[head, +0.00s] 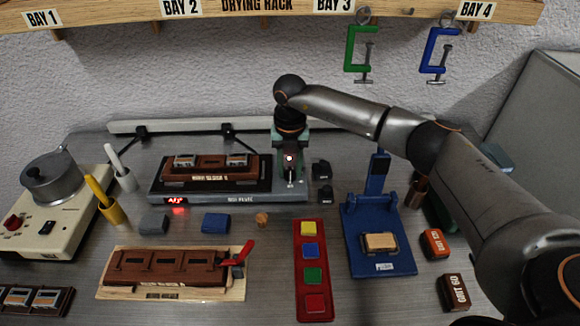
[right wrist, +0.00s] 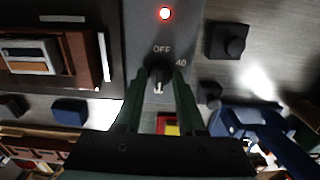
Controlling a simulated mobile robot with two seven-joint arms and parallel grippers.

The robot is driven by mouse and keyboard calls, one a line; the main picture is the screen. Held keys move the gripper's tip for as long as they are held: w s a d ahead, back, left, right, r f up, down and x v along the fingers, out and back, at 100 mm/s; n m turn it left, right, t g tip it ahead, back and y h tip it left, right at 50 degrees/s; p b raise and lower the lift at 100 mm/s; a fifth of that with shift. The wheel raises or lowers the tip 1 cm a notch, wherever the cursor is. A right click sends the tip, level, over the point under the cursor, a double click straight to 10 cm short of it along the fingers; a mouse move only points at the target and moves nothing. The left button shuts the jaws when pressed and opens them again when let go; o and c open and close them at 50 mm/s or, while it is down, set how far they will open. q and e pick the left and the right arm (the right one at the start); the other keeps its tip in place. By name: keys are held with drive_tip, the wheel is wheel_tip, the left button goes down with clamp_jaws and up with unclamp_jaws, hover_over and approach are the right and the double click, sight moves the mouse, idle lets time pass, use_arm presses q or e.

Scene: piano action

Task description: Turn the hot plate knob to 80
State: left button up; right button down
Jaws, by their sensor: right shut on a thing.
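The dark hot plate (head: 225,197) stands at the back middle, with a red display at its front left. Its dark knob (right wrist: 158,74) shows in the right wrist view, below the word OFF and left of the number 40. A pale mark shows on the knob's lower side. No 80 mark is visible; the fingers cover part of the panel. My right gripper (head: 291,178) reaches down onto the right end of the hot plate. In the right wrist view its green fingers (right wrist: 158,82) are shut on the knob from both sides. My left gripper is not in view.
A brown block (head: 208,173) sits on the hot plate. Two small black blocks (head: 321,170) stand close to its right. A blue stand (head: 376,220) is further right. A red tray (head: 313,290) of coloured blocks lies in front. A pot (head: 52,180) is at far left.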

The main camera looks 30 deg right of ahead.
sight(290, 171)
drive_tip(key=c, duration=0.5)
unclamp_jaws()
wheel_tip(290, 171, up, 12)
drive_tip(key=b, duration=0.1)
drive_tip(key=shift+r+b, duration=0.25)
drive_tip(key=shift+b, duration=0.05)
drive_tip(key=shift+s, duration=0.1)
